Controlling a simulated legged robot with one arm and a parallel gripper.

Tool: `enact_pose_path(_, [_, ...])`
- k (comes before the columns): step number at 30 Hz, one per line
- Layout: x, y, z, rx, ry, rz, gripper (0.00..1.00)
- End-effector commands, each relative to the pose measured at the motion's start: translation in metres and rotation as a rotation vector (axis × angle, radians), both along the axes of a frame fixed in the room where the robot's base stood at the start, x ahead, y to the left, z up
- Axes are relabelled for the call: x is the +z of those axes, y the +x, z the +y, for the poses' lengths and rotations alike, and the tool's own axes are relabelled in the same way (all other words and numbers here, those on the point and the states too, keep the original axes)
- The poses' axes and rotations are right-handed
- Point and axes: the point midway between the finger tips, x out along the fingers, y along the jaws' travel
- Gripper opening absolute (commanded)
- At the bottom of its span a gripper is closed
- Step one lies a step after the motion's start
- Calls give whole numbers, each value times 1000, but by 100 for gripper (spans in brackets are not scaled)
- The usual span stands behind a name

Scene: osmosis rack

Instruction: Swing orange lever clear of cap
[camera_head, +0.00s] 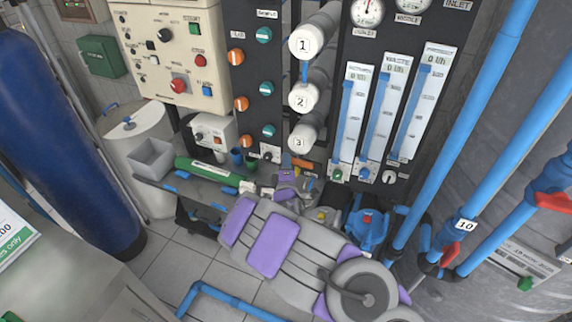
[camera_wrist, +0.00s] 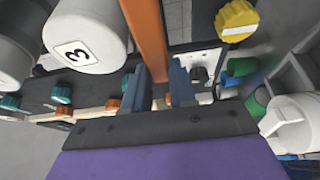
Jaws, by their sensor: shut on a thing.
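The orange lever (camera_wrist: 146,40) runs down from the top of the wrist view, just right of the white cap marked 3 (camera_wrist: 88,40). Its lower end sits between the two blue-grey fingers of my gripper (camera_wrist: 158,85), which is shut on it. The lever's upper end is out of the wrist view. I cannot tell whether the lever touches the cap. In the head view my gripper (camera_head: 293,178) is just below cap 3 (camera_head: 302,141). A small orange piece of the lever (camera_head: 300,163) shows there; my gripper and wrist hide part of that area.
Caps 2 (camera_head: 302,98) and 1 (camera_head: 306,42) are above cap 3. Flow meters (camera_head: 384,108) stand to the right and a control box (camera_head: 175,50) to the left. A shelf with a green cylinder (camera_head: 207,169) and a grey bin (camera_head: 152,158) is left of my gripper.

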Motion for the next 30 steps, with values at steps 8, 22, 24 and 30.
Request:
enact_pose_path(8, [1,0,0,0,142,-54,0])
enact_pose_path(22, [2,0,-1,-1,170,-62,33])
enact_pose_path(24, [2,-1,-1,0,170,-63,40])
enact_pose_path(30, [4,-1,-1,0,170,-65,51])
